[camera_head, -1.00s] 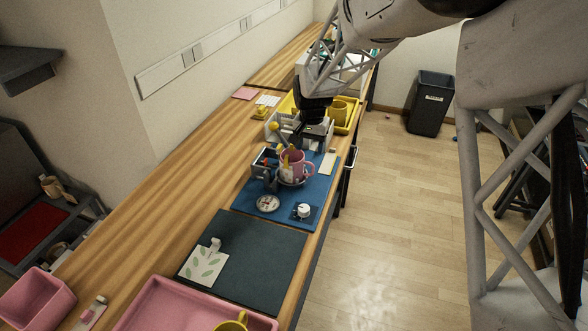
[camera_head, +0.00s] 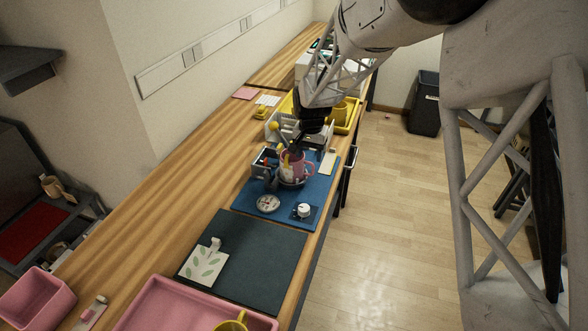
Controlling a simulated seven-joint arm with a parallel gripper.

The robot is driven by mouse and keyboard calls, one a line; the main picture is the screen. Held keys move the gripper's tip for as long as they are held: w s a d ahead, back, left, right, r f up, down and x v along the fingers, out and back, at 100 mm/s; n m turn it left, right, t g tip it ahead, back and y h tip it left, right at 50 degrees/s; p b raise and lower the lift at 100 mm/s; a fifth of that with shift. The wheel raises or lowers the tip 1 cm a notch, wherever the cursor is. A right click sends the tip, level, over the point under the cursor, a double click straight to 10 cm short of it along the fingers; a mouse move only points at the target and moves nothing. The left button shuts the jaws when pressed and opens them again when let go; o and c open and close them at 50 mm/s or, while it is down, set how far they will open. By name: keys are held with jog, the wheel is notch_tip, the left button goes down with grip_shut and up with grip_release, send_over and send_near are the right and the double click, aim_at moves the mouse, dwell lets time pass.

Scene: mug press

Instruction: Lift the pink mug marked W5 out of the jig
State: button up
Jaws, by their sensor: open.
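A pink mug (camera_head: 298,164) with its handle to the right sits in the round grey jig (camera_head: 289,182) on the blue mat (camera_head: 257,191). A white patch shows on its left side; I cannot read any marking. My gripper (camera_head: 297,148) is open and directly above the mug, close to its rim. The fingertips are small and dark here, and I cannot tell whether they touch the mug. The gripper hides part of the mug's far rim.
A lever with a yellow knob (camera_head: 273,126) stands behind the mug. A grey box (camera_head: 263,161) is on its left. A yellow mug (camera_head: 340,110) stands in a yellow tray farther back.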

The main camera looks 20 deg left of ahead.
jog(key=shift+s+a+f, duration=0.1)
jog(key=shift+s+f, duration=0.05)
jog(key=shift+f, duration=2.2)
jog(key=c, duration=0.9)
jog(key=shift+o, duration=0.2)
jog(key=shift+r, duration=0.1)
jog(key=shift+r, duration=1.7)
jog(key=s+d, duration=0.4)
jog(key=s, duration=0.3)
jog(key=s+d+r, duration=0.1)
jog(key=s+d, duration=0.3)
jog(key=s, duration=0.3)
jog(key=shift+r, duration=0.2)
